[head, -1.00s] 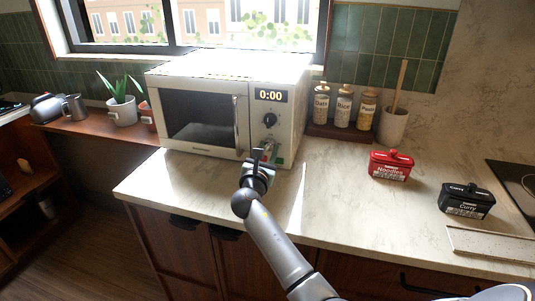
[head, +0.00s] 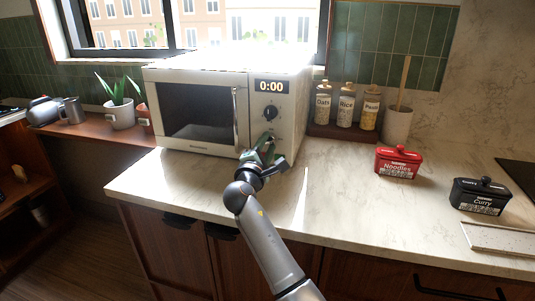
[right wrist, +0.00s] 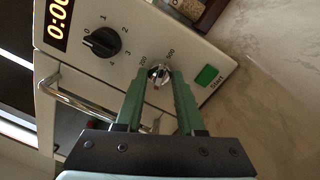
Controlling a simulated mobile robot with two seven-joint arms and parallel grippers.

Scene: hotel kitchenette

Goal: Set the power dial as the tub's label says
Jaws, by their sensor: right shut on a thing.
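The power dial (right wrist: 159,73) is a small silver knob on the microwave's (head: 196,114) front panel, with 200 and 500 marks legible beside it. My right gripper (right wrist: 160,80) is shut on this knob, one green finger on each side. In the head view the right gripper (head: 266,146) hides the dial. A red Noodles tub (head: 397,163) and a black Curry tub (head: 478,196) stand on the counter to the right. The small print on their labels is too small to read. My left gripper is not in view.
A black timer dial (right wrist: 101,42) sits above the power dial, and a green Start button (right wrist: 207,75) below it. The display (head: 271,87) reads 0:00. The microwave door handle (right wrist: 85,103) is close to my gripper. Jars (head: 346,106) stand behind; the counter middle is clear.

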